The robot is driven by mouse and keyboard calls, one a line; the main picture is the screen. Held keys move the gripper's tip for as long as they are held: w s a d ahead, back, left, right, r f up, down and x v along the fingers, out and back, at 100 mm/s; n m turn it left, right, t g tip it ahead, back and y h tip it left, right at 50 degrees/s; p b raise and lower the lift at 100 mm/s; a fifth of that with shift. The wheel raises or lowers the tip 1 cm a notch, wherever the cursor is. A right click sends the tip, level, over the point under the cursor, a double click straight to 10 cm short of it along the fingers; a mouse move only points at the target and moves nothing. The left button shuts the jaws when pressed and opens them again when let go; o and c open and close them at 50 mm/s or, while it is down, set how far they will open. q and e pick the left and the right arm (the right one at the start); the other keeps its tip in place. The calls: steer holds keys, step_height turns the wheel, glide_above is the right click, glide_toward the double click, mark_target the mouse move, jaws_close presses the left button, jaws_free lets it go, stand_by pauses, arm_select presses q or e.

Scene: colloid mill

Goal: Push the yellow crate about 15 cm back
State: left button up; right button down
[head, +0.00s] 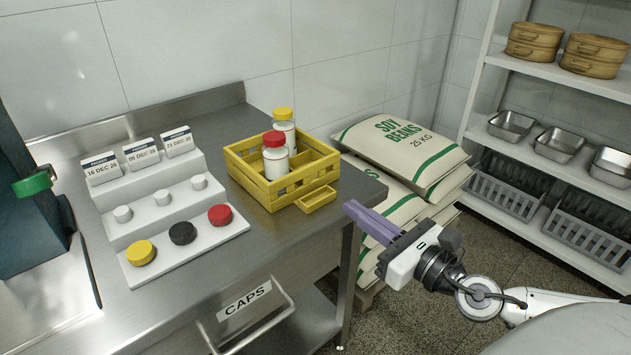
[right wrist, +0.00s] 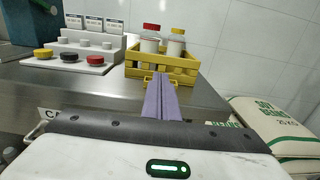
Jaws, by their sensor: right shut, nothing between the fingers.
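The yellow crate (head: 262,192) stands on the steel table (head: 215,281), near its right end. It is slatted, has compartments, and has a small yellow tray-like handle on its front side. Two white bottles stand in it, one with a red cap (head: 274,139) and one with a yellow cap (head: 284,114). My right gripper (head: 352,208) is shut and empty, off the table's right front corner and apart from the crate. In the right wrist view the crate (right wrist: 178,67) is straight ahead of the purple fingers (right wrist: 162,85). My left gripper is not in view.
A white stepped stand (head: 190,250) with date cards, knobs and coloured caps is left of the crate. Soy bean sacks (head: 405,150) are stacked right of the table. A shelf (head: 545,75) with steamers and pans stands at right. The wall is behind the table.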

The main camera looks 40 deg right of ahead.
steer(key=p, duration=0.1)
glide_toward(305, 174)
steer(key=w, duration=0.4)
steer(key=shift+w+a+r, duration=0.15)
steer(key=shift+w, duration=0.1)
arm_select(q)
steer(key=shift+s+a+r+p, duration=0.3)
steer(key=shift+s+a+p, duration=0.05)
arm_select(e)
steer(key=shift+w+a, duration=0.1)
steer(key=shift+w, duration=0.85)
